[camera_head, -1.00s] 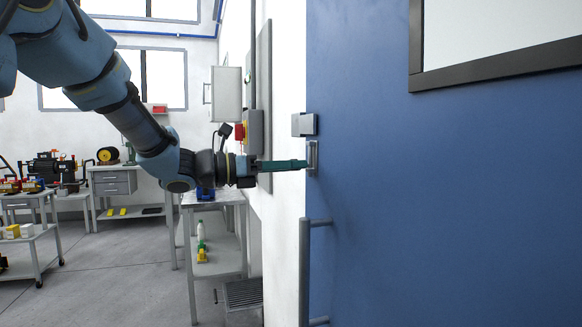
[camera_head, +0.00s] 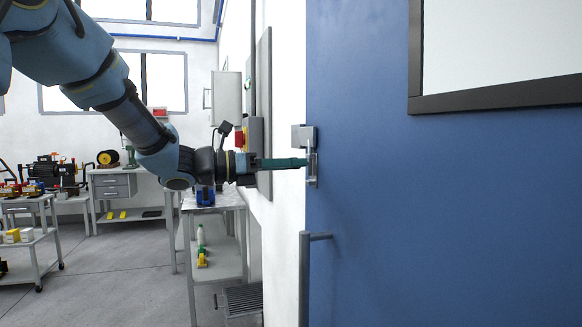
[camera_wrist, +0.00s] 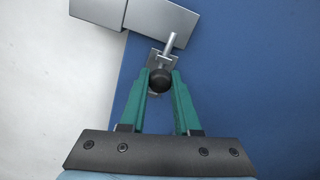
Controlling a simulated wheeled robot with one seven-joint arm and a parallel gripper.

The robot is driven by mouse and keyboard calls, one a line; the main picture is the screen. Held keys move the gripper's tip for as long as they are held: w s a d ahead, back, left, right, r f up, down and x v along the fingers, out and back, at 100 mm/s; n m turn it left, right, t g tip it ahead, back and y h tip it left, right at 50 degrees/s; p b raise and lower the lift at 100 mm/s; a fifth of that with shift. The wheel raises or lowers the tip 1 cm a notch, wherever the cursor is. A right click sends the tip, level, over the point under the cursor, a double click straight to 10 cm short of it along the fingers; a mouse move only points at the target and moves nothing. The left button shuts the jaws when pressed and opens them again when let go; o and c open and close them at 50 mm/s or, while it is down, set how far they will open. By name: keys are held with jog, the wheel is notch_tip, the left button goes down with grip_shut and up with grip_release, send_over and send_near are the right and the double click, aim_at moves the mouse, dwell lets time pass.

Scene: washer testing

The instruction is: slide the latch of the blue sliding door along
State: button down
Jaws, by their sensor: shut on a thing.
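The blue sliding door (camera_head: 440,200) fills the right half of the head view and also shows in the wrist view (camera_wrist: 250,90). Its latch (camera_head: 313,172) is a small metal plate and bolt near the door's left edge. In the wrist view the latch has a dark round knob (camera_wrist: 160,80) and a silver pin (camera_wrist: 169,45) above it. My gripper (camera_wrist: 161,84) has green fingers, one on each side of the knob, shut on it. In the head view my gripper (camera_head: 304,163) reaches the latch from the left. A grey metal block (camera_head: 304,136) sits just above the latch.
A vertical grey handle bar (camera_head: 304,275) stands out from the door below the latch. White wall lies left of the door. A workbench (camera_head: 213,201) with shelves stands behind my arm, and a cart (camera_head: 30,225) at far left. The floor (camera_head: 120,270) between is open.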

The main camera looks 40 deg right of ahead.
jog(key=shift+r, duration=0.3)
jog(key=c, duration=0.9)
grip_release()
jog(key=shift+c, duration=0.2)
jog(key=o, duration=0.3)
jog(key=shift+f, duration=0.1)
jog(key=b+v, duration=0.2)
jog(key=v, duration=0.8)
jog(key=shift+w+a+b, duration=0.15)
jog(key=shift+a+b, duration=0.15)
jog(key=shift+a, duration=0.1)
